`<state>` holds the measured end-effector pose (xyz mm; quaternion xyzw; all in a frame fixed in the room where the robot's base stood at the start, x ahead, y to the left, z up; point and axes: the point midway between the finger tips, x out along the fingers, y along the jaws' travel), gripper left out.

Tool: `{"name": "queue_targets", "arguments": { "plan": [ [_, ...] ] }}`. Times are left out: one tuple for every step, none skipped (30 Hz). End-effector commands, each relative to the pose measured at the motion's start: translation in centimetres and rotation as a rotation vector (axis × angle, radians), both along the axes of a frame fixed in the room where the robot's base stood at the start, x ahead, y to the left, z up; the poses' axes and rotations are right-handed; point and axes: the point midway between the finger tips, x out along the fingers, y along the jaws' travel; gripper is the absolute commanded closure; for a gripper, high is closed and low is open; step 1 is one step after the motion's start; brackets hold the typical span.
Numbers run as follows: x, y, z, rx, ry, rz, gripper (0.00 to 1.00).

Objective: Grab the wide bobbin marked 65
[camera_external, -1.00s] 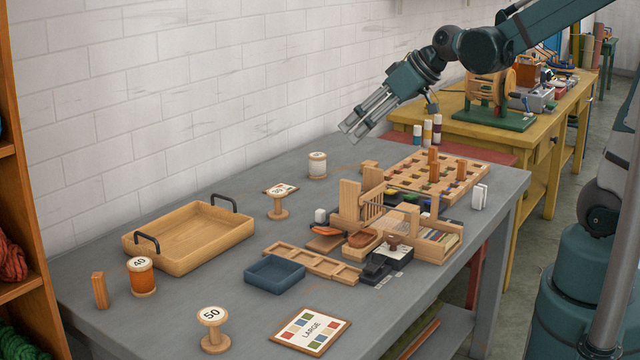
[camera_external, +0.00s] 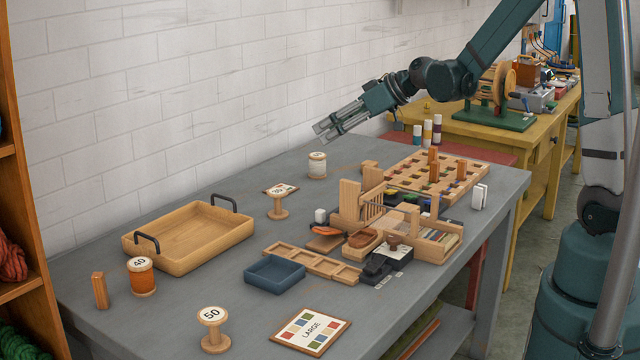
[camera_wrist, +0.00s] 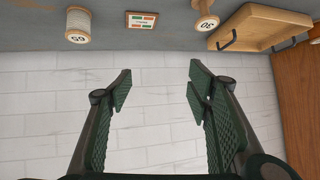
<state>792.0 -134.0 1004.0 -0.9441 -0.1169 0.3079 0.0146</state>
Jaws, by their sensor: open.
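The bobbin marked 65 (camera_wrist: 78,25) is a spool wound with pale thread between wooden ends. It is at the upper left of the wrist view, where the picture is upside down. In the external view this pale spool (camera_external: 317,166) stands upright at the back of the grey table, its label too small to read. My gripper (camera_external: 322,132) is open and empty. It appears above that spool in the external view, apart from it, with its fingers pointing left and slightly down. In the wrist view, only white wall shows between my fingers (camera_wrist: 158,75).
A bare bobbin marked 30 (camera_wrist: 205,22) and a small coloured card (camera_wrist: 142,20) are near the spool. A wooden tray (camera_external: 180,262) with black handles is at left. An orange spool marked 40 (camera_external: 141,280) and a bobbin marked 50 (camera_external: 212,330) stand in front. Wooden racks crowd the right.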

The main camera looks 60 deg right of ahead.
Motion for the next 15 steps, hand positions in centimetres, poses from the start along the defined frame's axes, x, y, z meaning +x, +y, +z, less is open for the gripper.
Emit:
{"name": "queue_targets", "arguments": {
  "plan": [
    [0.7,-0.8,-0.5,0.002,-0.01,-0.002,0.5],
    [1.1,-1.2,-0.8,0.001,-0.016,-0.002,0.5],
    [1.5,-1.7,-1.1,0.002,-0.026,-0.001,0.5],
    [1.8,-2.1,-1.4,0.001,-0.033,-0.001,0.5],
    [2.2,-2.5,-1.7,0.0,-0.04,0.0,0.5],
    [2.6,-3.1,-2.1,0.001,-0.049,-0.001,0.5],
    [2.9,-3.5,-2.4,-0.001,-0.056,0.0,0.5],
    [3.2,-3.9,-2.7,-0.001,-0.063,-0.001,0.5],
    [3.6,-4.5,-3.1,0.0,-0.073,-0.002,0.5],
    [3.9,-4.9,-3.4,-0.002,-0.079,-0.002,0.5],
    [4.2,-5.3,-3.7,-0.002,-0.087,-0.001,0.5],
    [4.6,-5.9,-4.1,-0.002,-0.097,-0.002,0.5],
    [4.8,-6.3,-4.5,-0.004,-0.104,-0.002,0.5],
    [5.1,-6.8,-4.8,-0.004,-0.111,-0.003,0.5],
    [5.4,-7.4,-5.2,-0.006,-0.121,-0.004,0.5]
  ]
}}
